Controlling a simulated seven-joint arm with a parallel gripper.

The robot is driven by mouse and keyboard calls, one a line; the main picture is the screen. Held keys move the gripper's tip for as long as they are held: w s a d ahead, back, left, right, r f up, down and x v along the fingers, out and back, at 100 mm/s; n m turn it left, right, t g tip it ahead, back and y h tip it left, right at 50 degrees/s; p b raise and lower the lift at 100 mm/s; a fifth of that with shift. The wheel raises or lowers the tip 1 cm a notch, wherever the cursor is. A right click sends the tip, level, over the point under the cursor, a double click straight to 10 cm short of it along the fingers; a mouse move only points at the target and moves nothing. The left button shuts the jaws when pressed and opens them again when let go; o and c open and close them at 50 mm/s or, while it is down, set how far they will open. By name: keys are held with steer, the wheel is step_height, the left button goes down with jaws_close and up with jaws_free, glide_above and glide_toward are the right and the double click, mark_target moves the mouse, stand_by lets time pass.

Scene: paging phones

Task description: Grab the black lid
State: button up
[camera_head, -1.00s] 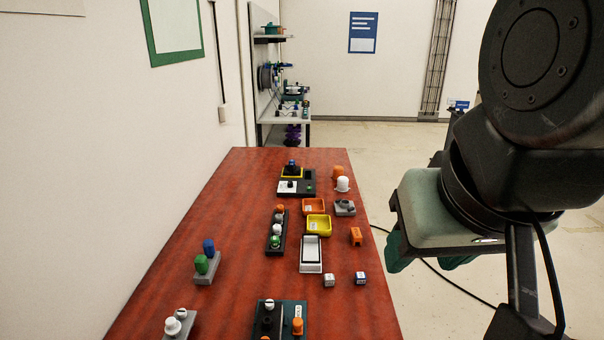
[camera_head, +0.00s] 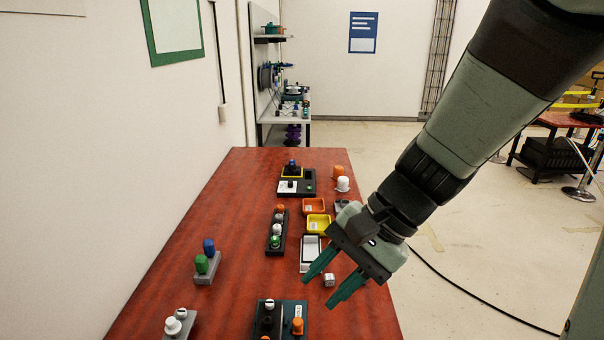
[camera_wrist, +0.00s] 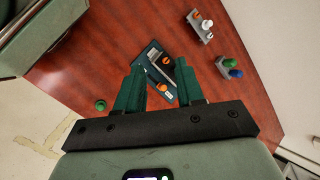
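No piece is clearly recognisable as the black lid. One dark candidate is the black upright piece with a white top (camera_head: 268,322) on the dark teal board (camera_head: 287,311) at the front of the table. Another is the small black knobbed piece (camera_head: 291,183) on the white square of the black tray (camera_head: 310,188) at the back. My gripper (camera_head: 320,290) is open and empty above the table's right side, its fingers pointing down and left towards the front. In the wrist view, the teal board (camera_wrist: 153,58) lies beyond and between the open fingertips (camera_wrist: 160,70).

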steer(key=w+a+f+m+y, duration=0.2)
steer(key=w+f+m+y, duration=0.4)
steer(key=f, duration=0.4)
steer(key=m+t, duration=0.5)
steer(key=m, duration=0.4)
glide_toward(266, 319)
steer(key=shift+x, duration=3.75)
jaws_close()
